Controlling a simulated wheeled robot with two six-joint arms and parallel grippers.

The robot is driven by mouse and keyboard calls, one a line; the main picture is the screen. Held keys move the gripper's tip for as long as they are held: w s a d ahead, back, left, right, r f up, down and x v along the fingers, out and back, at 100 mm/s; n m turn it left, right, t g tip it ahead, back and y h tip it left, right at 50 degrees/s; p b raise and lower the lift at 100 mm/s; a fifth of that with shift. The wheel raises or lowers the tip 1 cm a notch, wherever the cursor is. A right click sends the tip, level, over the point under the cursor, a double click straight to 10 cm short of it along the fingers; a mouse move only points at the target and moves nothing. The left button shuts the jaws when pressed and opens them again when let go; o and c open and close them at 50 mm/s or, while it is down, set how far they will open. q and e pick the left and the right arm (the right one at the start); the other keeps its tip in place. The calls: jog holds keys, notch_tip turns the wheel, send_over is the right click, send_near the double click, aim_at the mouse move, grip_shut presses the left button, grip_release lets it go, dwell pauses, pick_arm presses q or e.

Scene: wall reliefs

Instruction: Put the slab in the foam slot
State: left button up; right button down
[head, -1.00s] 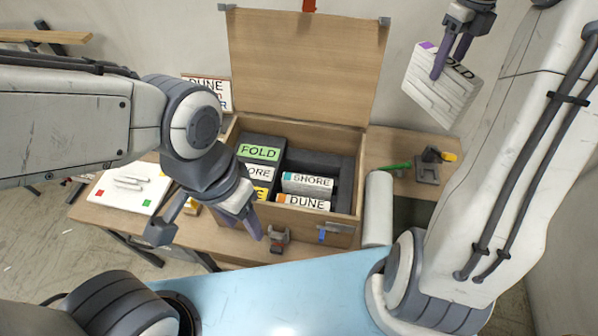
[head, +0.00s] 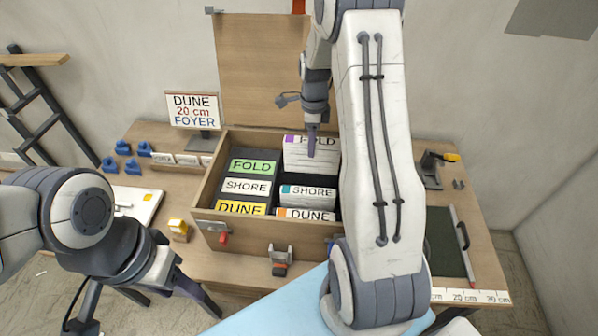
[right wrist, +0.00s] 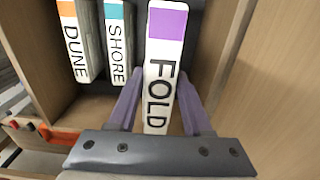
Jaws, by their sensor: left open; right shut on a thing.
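The white FOLD slab (head: 312,155) with a purple corner mark is upright at the back of the wooden crate's right part, behind the SHORE slab (head: 307,195) and the DUNE slab (head: 305,214). My right gripper (head: 311,152) is shut on the FOLD slab from above. In the right wrist view the FOLD slab (right wrist: 163,70) stands between the two purple fingers, parallel to the SHORE slab (right wrist: 117,45). Whether its lower edge is inside the dark foam (head: 267,187) is hidden. My left gripper (head: 140,315) is open and empty, low at the left, in front of the table.
The open crate (head: 215,170) has its lid (head: 262,70) raised behind it. A sign (head: 193,110) reading DUNE 20 cm FOYER stands at the left. A dark mat (head: 445,243) and ruler (head: 470,296) lie at the right.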

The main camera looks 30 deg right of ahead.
aim_at(310, 160)
notch_tip(310, 160, down, 6)
jog(key=shift+w+a+r+p, duration=0.1)
jog(key=shift+p, duration=0.4)
jog(key=shift+f+b, duration=0.45)
jog(key=shift+f, duration=0.2)
jog(key=shift+c, duration=1.6)
grip_release()
